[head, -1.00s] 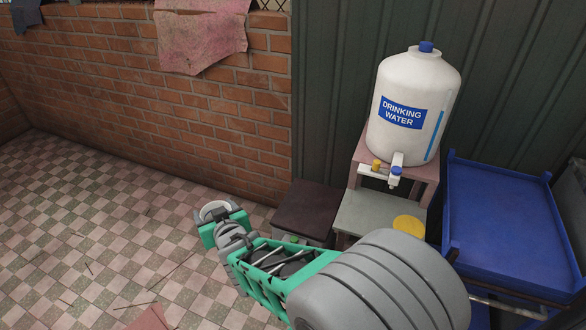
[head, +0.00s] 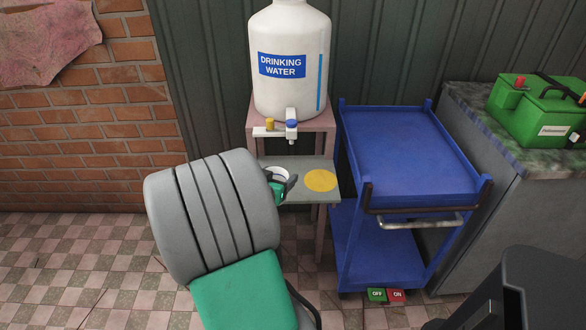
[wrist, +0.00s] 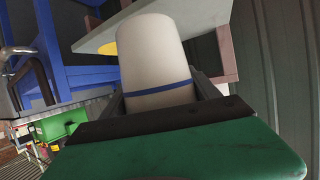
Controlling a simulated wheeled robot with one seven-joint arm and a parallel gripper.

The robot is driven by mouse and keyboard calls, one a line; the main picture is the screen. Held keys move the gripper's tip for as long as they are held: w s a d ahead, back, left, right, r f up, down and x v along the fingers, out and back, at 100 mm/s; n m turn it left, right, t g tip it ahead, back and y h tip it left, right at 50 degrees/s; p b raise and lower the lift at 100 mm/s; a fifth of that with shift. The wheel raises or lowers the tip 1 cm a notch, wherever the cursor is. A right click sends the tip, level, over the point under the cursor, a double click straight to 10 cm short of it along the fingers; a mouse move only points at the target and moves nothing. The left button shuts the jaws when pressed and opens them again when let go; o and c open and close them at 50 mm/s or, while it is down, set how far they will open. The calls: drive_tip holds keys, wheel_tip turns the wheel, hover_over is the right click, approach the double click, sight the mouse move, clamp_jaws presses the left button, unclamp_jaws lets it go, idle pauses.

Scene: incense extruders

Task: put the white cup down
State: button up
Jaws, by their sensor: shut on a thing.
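The white cup (wrist: 152,50) has a blue band and stands out from my gripper (wrist: 160,92) in the wrist view, with a dark finger on each side of it. My gripper is shut on the cup. In the head view, only part of the cup (head: 277,172) shows, behind my gripper (head: 284,184), at the left part of the grey shelf (head: 302,168). A yellow disc (head: 320,181) lies on the shelf, right of the cup. I cannot tell whether the cup touches the shelf; my arm hides the shelf's left end.
The drinking water tank (head: 290,85) stands on a pink stand above the shelf, its tap (head: 291,128) overhanging it. A blue trolley (head: 408,160) is close on the right. Further right, a counter (head: 470,130) holds a green box (head: 540,110).

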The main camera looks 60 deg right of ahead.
drive_tip(key=d, duration=0.9)
drive_tip(key=w+d, duration=0.1)
drive_tip(key=d, duration=0.3)
drive_tip(key=shift+d+f, duration=0.25)
drive_tip(key=shift+d, duration=0.05)
drive_tip(key=shift+f, duration=1.65)
drive_tip(key=o, duration=1.8)
drive_tip(key=shift+a, duration=0.1)
drive_tip(key=shift+c, duration=0.2)
